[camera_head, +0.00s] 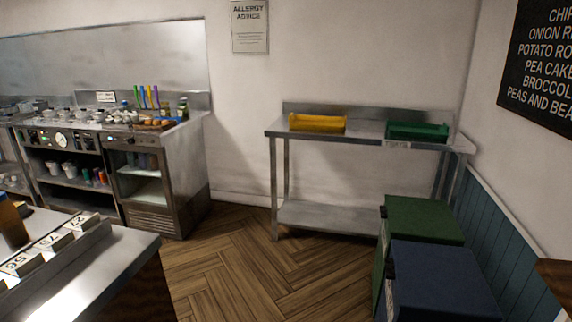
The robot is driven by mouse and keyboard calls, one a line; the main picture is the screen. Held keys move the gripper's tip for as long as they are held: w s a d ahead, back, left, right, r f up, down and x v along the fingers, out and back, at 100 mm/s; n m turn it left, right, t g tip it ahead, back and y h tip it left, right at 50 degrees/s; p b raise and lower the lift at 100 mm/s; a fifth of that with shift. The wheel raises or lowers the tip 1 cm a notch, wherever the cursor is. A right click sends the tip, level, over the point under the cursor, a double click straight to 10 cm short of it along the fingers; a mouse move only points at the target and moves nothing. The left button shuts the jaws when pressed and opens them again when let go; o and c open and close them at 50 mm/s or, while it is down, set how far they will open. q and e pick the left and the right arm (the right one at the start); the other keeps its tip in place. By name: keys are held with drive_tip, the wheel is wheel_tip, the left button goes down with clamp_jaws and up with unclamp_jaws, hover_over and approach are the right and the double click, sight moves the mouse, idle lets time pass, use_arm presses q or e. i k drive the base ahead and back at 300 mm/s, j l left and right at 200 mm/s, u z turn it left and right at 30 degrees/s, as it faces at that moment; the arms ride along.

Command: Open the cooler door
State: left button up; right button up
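A steel under-counter unit (142,185) that looks like the cooler stands at the right end of the frying range, left of the middle of the view. Its front shows a lit inside with shelves and some items on the upper one, and a slatted grille (152,220) below. I cannot tell whether a glass door covers this front, and no handle can be made out. Neither of my grippers is in view.
A near steel counter (125,255) with number cards fills the lower left. A steel table (325,215) with a yellow tray (317,123) and a green tray (417,132) stands at the back wall. Green (425,215) and blue (440,280) bins stand right. The wooden floor between is clear.

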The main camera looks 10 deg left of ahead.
sight(106, 152)
drive_tip(key=i+u, duration=0.15)
drive_tip(key=i, duration=0.5)
drive_tip(key=i+l+u, duration=0.15)
drive_tip(key=i, duration=0.5)
drive_tip(key=i+l+u, duration=0.15)
drive_tip(key=i, duration=0.55)
drive_tip(key=i+j+u, duration=0.1)
drive_tip(key=i+u, duration=0.25)
drive_tip(key=i, duration=0.25)
drive_tip(key=i+u, duration=0.4)
drive_tip(key=i, duration=0.15)
drive_tip(key=i+l+u, duration=0.35)
drive_tip(key=i, duration=0.2)
